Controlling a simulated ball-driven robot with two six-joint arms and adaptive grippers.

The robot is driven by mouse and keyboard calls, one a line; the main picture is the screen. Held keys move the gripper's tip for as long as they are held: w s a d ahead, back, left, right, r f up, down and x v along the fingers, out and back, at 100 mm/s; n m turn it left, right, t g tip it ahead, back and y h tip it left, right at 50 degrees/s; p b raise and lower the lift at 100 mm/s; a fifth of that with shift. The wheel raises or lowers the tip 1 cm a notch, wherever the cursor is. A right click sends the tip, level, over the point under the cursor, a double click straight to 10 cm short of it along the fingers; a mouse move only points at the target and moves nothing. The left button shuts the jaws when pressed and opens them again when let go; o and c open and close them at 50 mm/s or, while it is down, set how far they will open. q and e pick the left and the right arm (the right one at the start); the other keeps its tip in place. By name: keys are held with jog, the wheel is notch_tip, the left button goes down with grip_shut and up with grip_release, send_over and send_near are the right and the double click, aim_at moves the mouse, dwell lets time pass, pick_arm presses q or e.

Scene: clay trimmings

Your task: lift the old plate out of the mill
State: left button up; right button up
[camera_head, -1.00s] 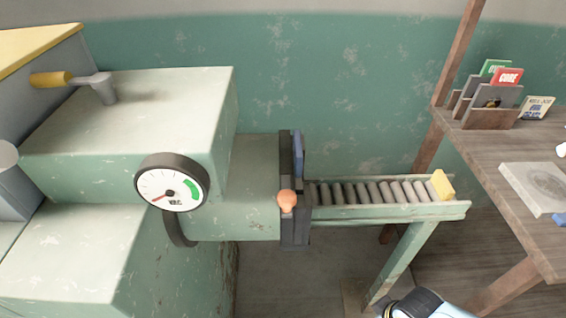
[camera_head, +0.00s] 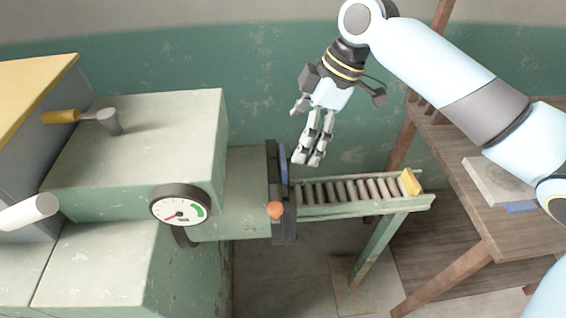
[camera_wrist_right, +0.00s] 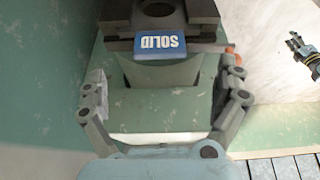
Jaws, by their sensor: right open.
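The mill (camera_head: 240,170) is the pale green machine with a dark frame (camera_head: 283,228) at its outlet. The old plate (camera_head: 283,165) stands in that frame, and its blue edge shows. My right gripper (camera_head: 308,160) hangs above the roller end beside the frame. In the right wrist view my right gripper (camera_wrist_right: 163,80) is open and empty, its fingers apart on either side of the tab's line. What looks like my left gripper (camera_wrist_right: 303,48) shows small there.
A roller track (camera_head: 350,190) runs right from the frame, with a yellow block (camera_head: 411,181) at its end. An orange knob (camera_head: 275,210) sticks out of the frame. A wooden bench (camera_head: 480,200) holds a grey slab (camera_head: 497,182) at right.

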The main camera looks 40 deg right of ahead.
aim_at(284, 156)
jog(key=p+x, duration=0.1)
jog(key=x, duration=0.7)
jog(key=shift+w+a, duration=0.15)
jog(key=shift+a, duration=0.05)
jog(key=c, duration=1.7)
jog(key=shift+c, duration=0.3)
jog(key=shift+r, duration=0.15)
